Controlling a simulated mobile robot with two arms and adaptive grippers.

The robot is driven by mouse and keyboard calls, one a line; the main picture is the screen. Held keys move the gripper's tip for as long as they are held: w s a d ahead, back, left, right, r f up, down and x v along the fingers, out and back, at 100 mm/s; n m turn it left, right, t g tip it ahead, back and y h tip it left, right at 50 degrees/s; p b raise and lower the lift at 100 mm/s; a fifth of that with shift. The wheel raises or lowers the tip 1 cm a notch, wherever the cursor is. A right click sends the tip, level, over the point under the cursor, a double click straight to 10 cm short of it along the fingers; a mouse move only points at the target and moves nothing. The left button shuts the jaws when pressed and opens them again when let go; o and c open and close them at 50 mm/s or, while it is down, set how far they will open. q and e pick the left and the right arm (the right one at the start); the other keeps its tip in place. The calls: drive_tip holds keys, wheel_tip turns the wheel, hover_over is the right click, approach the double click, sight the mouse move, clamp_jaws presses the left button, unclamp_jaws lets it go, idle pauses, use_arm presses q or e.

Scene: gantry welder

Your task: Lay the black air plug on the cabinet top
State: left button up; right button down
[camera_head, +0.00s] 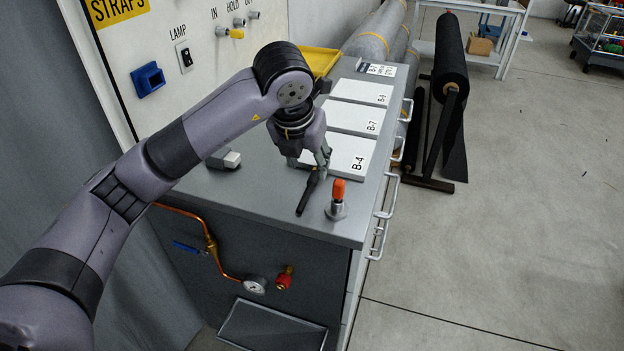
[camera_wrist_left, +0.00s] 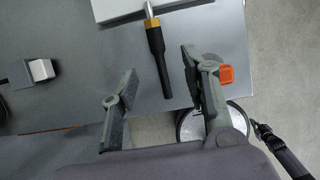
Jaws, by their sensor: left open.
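The black air plug (camera_head: 306,196) lies on the grey cabinet top (camera_head: 285,217) near its front edge. In the left wrist view the plug (camera_wrist_left: 160,66) is a slim black rod with a brass collar and a metal tip pointing toward a white panel. My left gripper (camera_head: 319,172) is low over the cabinet top, just by the plug's far end. In the left wrist view my left gripper (camera_wrist_left: 158,64) is open, its fingers spread to either side of the plug with nothing gripped. Part of the plug is hidden by the gripper in the head view.
An orange-topped metal post (camera_head: 338,197) stands close to the right of the plug. White labelled panels (camera_head: 345,154) lie behind. A grey-white block (camera_head: 223,159) sits left. The wall panel (camera_head: 205,60) has a switch and ports. A pressure gauge (camera_head: 255,285) is below the front edge.

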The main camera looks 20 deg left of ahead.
sight(312, 179)
use_arm(q)
drive_tip(key=x, duration=0.2)
drive_tip(key=shift+w+f, duration=0.2)
drive_tip(key=shift+f, duration=0.05)
drive_tip(key=p+x, duration=0.2)
drive_tip(key=x, duration=0.2)
drive_tip(key=shift+w+a, duration=0.2)
drive_tip(key=shift+w, duration=0.05)
drive_tip(key=shift+w+f, duration=0.2)
drive_tip(key=shift+f, duration=0.25)
clamp_jaws()
